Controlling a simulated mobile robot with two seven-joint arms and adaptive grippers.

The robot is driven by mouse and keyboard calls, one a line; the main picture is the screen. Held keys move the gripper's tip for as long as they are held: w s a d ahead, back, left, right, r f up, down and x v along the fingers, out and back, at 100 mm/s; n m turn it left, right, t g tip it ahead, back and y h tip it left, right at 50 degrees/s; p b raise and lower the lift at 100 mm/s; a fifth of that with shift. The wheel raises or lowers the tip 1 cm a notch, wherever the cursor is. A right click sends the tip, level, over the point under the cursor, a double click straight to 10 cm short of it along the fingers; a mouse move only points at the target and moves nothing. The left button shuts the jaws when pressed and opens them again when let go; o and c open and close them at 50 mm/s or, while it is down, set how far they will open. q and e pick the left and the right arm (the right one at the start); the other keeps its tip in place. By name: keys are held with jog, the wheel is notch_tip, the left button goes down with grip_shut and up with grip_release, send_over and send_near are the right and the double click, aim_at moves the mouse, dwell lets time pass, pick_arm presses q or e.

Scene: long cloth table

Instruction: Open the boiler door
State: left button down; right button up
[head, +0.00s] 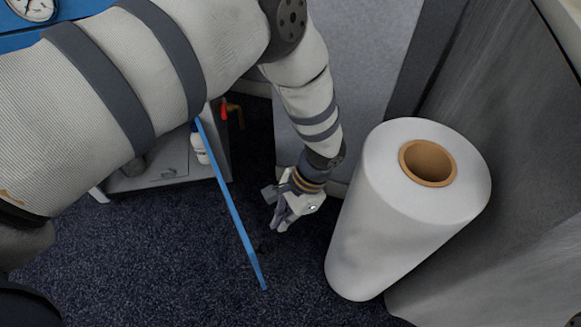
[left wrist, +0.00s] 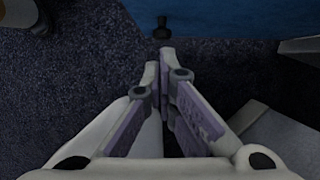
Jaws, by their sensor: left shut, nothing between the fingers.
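The boiler shows as a blue top with a round gauge (head: 33,8) at upper left and a grey lower body (head: 165,165), largely hidden behind my arm. Its blue door (head: 232,215) is seen nearly edge-on in the head view, standing out from the body over the carpet. My left gripper (head: 280,220) is shut and empty, right of the door and apart from it in this view. In the left wrist view a blue surface (left wrist: 240,18), apparently the door, lies beyond the fingertips (left wrist: 160,56). A small black knob (left wrist: 162,28) shows just past them; contact cannot be told.
A large white roll with a brown core (head: 400,225) stands close to the right of my left gripper. Grey panels (head: 365,55) rise behind it. A red-handled valve (head: 226,110) is near the boiler. Dark carpet (head: 130,260) is clear at lower left.

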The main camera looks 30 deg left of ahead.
pick_arm(q)
jog(key=shift+s+a+f+p, duration=0.1)
jog(key=shift+s+a+f, duration=0.35)
jog(key=shift+s, duration=0.25)
jog(key=shift+s+a+f+p, duration=0.1)
jog(key=shift+s+a+f, duration=0.25)
jog(key=shift+s, duration=0.35)
jog(key=shift+s+a+f+p, duration=0.1)
jog(key=shift+s+a+f, duration=0.25)
jog(key=shift+s+a, duration=0.25)
pick_arm(e)
jog(key=shift+w+r, duration=0.1)
jog(key=shift+r, duration=0.05)
pick_arm(q)
jog(key=shift+d, duration=0.1)
